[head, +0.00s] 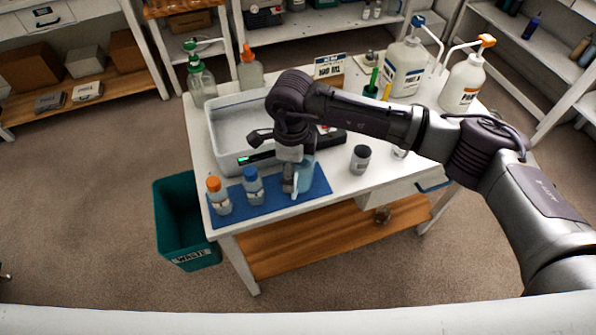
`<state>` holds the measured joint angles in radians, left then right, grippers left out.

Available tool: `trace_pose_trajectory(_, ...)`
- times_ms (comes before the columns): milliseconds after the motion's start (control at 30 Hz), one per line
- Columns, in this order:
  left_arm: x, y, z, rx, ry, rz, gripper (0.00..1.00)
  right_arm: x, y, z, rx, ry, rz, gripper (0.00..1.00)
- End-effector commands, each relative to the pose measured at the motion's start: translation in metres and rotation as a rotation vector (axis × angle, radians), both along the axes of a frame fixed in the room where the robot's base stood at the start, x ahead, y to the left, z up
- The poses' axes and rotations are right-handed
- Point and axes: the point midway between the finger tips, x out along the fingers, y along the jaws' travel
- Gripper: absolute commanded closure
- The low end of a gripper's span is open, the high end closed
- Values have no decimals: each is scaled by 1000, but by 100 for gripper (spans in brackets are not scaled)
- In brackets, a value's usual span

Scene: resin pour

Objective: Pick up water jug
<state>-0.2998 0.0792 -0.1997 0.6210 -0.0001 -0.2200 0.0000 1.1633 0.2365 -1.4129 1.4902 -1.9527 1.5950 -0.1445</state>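A pale blue, see-through vessel (306,174), which looks like the water jug, stands at the right part of the blue mat (318,186) near the table's front edge. My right arm reaches in from the right, and its gripper (291,185) points down at the jug's left side. The fingers overlap the jug in the picture and hide part of it. I cannot tell whether they are closed on it. My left gripper is not in view.
An orange-capped bottle (218,197) and a blue-capped bottle (253,187) stand on the mat left of the gripper. A grey tub (222,130) lies behind. A dark-lidded jar (360,160) stands to the right. Pump bottles (404,68) fill the back right. A green waste bin (176,215) stands beside the table.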

Motion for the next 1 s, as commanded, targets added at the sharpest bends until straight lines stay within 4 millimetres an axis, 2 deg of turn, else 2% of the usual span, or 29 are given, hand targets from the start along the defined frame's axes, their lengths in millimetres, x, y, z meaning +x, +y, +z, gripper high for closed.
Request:
trace_pose_trajectory(67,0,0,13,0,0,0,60,-1,-5,-9,-2,6,-4,24)
trace_pose_trajectory(233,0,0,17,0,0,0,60,-1,-4,-32,0,3,-2,24)
trace_pose_trajectory(500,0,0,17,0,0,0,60,-1,-4,-37,0,1,-1,24)
trace_pose_trajectory(567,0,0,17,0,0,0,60,-1,-4,-37,0,1,-1,32)
trace_pose_trajectory(900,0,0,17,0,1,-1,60,-1,-4,-36,0,1,-2,89)
trace_pose_trajectory(967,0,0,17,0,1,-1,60,-1,-4,-36,0,1,-2,99)
trace_pose_trajectory(1000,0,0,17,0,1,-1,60,-1,-4,-36,0,1,-2,100)
